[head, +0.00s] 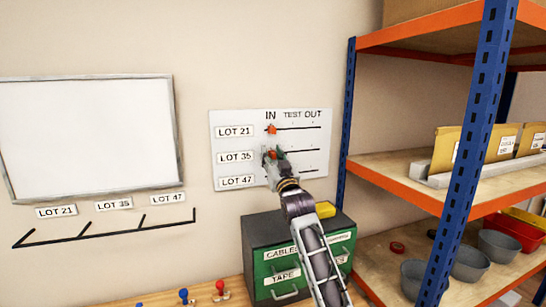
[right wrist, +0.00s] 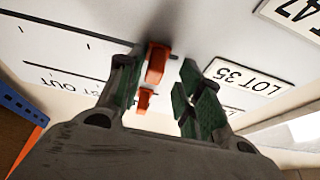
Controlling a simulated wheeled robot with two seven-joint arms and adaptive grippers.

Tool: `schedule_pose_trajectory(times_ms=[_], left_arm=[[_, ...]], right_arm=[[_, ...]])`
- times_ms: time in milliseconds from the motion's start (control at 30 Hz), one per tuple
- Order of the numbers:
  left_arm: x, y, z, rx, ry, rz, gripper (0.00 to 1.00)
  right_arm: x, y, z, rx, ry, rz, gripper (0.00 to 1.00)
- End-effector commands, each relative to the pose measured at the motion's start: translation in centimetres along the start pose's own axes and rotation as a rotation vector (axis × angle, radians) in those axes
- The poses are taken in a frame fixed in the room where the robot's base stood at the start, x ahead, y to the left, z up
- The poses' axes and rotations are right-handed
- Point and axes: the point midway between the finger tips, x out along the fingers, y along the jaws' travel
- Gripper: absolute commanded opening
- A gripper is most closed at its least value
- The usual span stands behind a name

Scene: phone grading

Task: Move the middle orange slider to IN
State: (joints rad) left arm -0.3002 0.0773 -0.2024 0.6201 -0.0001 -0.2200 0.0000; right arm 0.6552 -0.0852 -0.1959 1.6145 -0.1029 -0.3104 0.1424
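The white board (head: 222,120) on the wall has IN, TEST and OUT columns and rows LOT 21, LOT 35 and LOT 47. The middle orange slider (head: 273,155) is in the LOT 35 row, under IN at the left end of its line. My right gripper (head: 274,154) is at this slider. In the right wrist view, its green fingers are apart, with the orange slider (right wrist: 157,62) between them, nearer the left finger; contact is unclear. The top orange slider (head: 271,129) is also under IN. The LOT 47 slider is not visible. My left gripper is not in view.
A whiteboard (head: 90,130) hangs to the left. A dark cabinet with green drawers (head: 300,265) stands below the board, with a yellow object (head: 325,209) on top. A blue and orange shelf (head: 347,130) stands close on the right.

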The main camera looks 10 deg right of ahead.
Motion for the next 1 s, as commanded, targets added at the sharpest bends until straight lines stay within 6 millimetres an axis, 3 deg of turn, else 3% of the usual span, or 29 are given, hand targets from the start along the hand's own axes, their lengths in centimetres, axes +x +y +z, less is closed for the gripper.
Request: schedule_pose_trajectory(times_ms=[467, 1000], left_arm=[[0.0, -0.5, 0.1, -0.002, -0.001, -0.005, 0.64], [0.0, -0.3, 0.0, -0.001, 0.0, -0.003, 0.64]], right_arm=[[-0.9, 0.1, 0.1, -0.001, -0.002, 0.002, 0.36], [-5.6, 0.0, 0.1, -0.001, -0.002, 0.0, 0.36]])
